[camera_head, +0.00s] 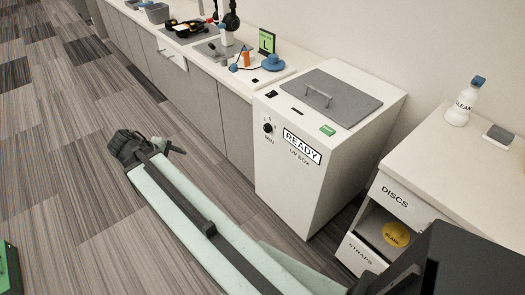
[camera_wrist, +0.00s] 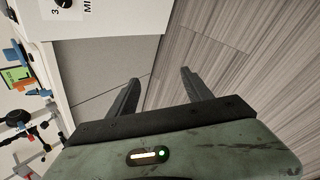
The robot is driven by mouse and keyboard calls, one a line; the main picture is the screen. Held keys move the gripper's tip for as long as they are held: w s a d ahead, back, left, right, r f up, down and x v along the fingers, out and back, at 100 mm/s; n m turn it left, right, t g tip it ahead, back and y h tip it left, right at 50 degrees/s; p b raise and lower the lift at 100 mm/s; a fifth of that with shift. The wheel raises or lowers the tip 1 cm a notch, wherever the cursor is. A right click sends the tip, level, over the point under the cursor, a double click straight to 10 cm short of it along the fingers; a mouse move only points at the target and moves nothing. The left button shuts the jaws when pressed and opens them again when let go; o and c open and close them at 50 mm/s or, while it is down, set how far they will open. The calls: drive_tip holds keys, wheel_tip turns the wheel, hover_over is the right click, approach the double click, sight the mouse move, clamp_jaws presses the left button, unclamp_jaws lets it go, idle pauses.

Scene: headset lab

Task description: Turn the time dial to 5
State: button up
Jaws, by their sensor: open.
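The time dial (camera_head: 267,127) is a small black knob on the white front of the UV box (camera_head: 277,175), above the letters MIN. In the wrist view the dial (camera_wrist: 63,3) is cut by the top edge, with a "3" beside it; its pointer setting cannot be read. My gripper (camera_wrist: 159,76) is open and empty, its two dark fingers apart over the floor and grey cabinet fronts. In the head view my arm's end is left of the box, well apart from the dial.
A grey lid with a handle (camera_head: 318,96) tops the box, with a READY sign (camera_head: 302,146) on its front. A counter (camera_head: 205,62) with headsets and tools runs behind left. A DISCS and STRAPS shelf unit (camera_head: 405,200) stands right.

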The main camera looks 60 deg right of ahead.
drive_tip(key=s+d+f+n+g+h+b, duration=0.1)
drive_tip(key=s+d+f+h+b, duration=0.25)
drive_tip(key=d+b, duration=0.4)
drive_tip(key=s+d+f+n+g+h+b, duration=0.25)
drive_tip(key=d+f+b, duration=0.2)
drive_tip(key=d, duration=0.65)
drive_tip(key=n+g+h+b, duration=0.2)
drive_tip(key=h+b, duration=0.2)
drive_tip(key=b, duration=0.4)
approach(265, 129)
drive_tip(key=d, duration=0.1)
drive_tip(key=x, duration=0.7)
drive_tip(key=shift+s+d+f, duration=0.1)
drive_tip(key=shift+s+d, duration=0.1)
drive_tip(key=shift+s, duration=0.15)
